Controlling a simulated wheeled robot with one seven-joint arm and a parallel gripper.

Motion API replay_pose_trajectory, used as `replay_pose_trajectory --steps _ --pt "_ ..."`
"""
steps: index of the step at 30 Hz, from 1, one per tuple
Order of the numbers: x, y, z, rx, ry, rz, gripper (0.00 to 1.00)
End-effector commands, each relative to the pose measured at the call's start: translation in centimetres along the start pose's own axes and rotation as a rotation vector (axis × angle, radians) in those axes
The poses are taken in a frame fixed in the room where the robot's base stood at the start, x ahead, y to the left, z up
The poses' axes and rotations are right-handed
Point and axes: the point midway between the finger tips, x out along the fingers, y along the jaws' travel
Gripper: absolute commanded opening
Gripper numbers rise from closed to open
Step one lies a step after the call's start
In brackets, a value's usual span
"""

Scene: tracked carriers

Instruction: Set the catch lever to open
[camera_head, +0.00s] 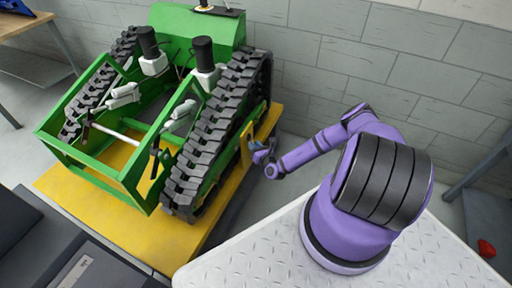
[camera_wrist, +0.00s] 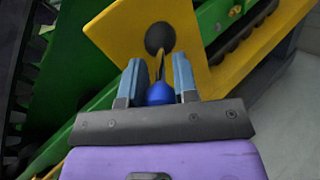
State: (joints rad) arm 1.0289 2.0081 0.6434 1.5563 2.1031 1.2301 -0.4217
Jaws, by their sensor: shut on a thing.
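The catch lever shows in the wrist view as a blue knob (camera_wrist: 160,93) on a thin dark stem, in front of a dark round boss on a yellow plate (camera_wrist: 112,30). My gripper (camera_wrist: 157,78) has its two blue-grey fingers on either side of the knob and is shut on it. In the head view my gripper (camera_head: 262,153) is at the yellow upright plate (camera_head: 246,140) beside the right track. The lever is too small there to tell its position.
A green tracked carrier (camera_head: 200,22) with black tracks (camera_head: 215,130) stands on a yellow platform (camera_head: 170,238). A grey block wall (camera_head: 350,65) is close behind my arm. Dark boxes (camera_head: 60,245) lie at the lower left. A red object (camera_head: 486,248) lies at the far right.

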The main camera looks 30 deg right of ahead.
Motion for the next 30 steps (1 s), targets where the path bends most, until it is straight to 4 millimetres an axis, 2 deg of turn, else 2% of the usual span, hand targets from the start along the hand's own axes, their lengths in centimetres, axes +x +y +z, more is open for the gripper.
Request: replay_pose_trajectory --steps 14,15,18,26,30 --pt "0.05 -0.03 -0.06 0.000 -0.003 -0.014 0.00" --pt "0.05 -0.03 -0.05 0.000 -0.003 -0.014 0.30" --pt "0.06 -0.03 -0.05 0.000 -0.003 -0.013 0.53" --pt "0.06 -0.02 -0.01 0.000 -0.004 -0.013 0.53" --pt "-0.69 -0.06 -0.04 0.000 -0.003 -0.013 0.53"
